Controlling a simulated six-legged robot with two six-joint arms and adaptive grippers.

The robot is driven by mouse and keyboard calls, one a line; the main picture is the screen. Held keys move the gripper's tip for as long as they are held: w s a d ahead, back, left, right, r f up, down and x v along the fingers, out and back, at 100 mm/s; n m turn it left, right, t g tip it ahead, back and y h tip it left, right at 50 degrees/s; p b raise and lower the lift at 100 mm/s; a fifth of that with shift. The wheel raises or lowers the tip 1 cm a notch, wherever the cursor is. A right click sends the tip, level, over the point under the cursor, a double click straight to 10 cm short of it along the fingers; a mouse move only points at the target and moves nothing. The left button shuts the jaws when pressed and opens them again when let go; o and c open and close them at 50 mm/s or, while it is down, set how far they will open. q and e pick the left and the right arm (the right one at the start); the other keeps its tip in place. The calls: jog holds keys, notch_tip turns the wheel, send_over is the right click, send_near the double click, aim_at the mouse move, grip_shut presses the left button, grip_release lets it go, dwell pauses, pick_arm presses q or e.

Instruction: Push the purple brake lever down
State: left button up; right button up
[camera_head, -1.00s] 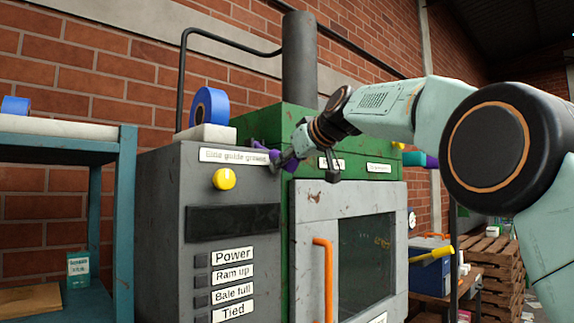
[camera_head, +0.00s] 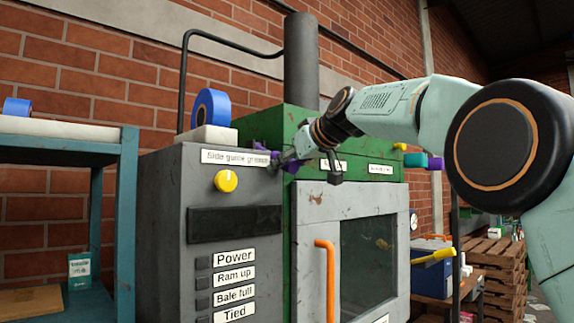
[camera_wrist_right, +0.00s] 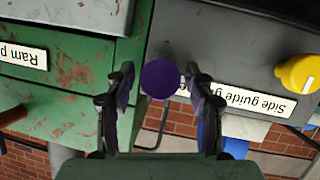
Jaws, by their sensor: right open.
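A purple lever (camera_head: 262,147) sticks out at the upper right corner of the grey control cabinet, beside the green machine. My right gripper (camera_head: 276,158) is at it, and its fingers partly hide it in the head view. In the right wrist view the lever's round purple end (camera_wrist_right: 160,79) lies between the two open fingers of my right gripper (camera_wrist_right: 163,80), with gaps on both sides. I cannot tell whether a finger touches it. My left gripper is out of view.
The green machine (camera_head: 265,125) has a grey door with an orange handle (camera_head: 326,275). A blue roll (camera_head: 211,106) stands on a white block on top. A teal shelf (camera_head: 128,190) is at left.

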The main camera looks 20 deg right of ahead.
jog(key=v, duration=0.7)
jog(key=shift+s+f, duration=0.1)
jog(key=shift+s, duration=0.05)
jog(key=w+f+m+g+h+b, duration=0.1)
jog(key=w+f, duration=0.2)
jog(key=f, duration=0.7)
jog(key=w+f+m+g+b, duration=0.1)
jog(key=w+f+b, duration=0.1)
jog(key=f, duration=0.8)
jog(key=s+a+f+m+g+h+b, duration=0.15)
jog(key=s+f, duration=0.25)
jog(key=f, duration=1.6)
jog(key=s+f+g+h+b, duration=0.1)
jog(key=s+f+g+b, duration=0.25)
jog(key=f, duration=1.65)
jog(key=s+a+f+m+g+b, duration=0.1)
jog(key=s+f+g+b, duration=0.25)
jog(key=s+f, duration=1.95)
jog(key=s+a+f+g+b, duration=0.1)
jog(key=s+f, duration=0.3)
jog(key=s, duration=0.6)
jog(key=s+a+f+g+b, duration=0.1)
jog(key=s+f+g+b, duration=0.1)
jog(key=s, duration=0.9)
notch_tip(320, 180, down, 3)
jog(key=shift+s+r+m+b, duration=0.1)
jog(key=shift+s+m+b, duration=0.1)
jog(key=shift+m+b, duration=0.25)
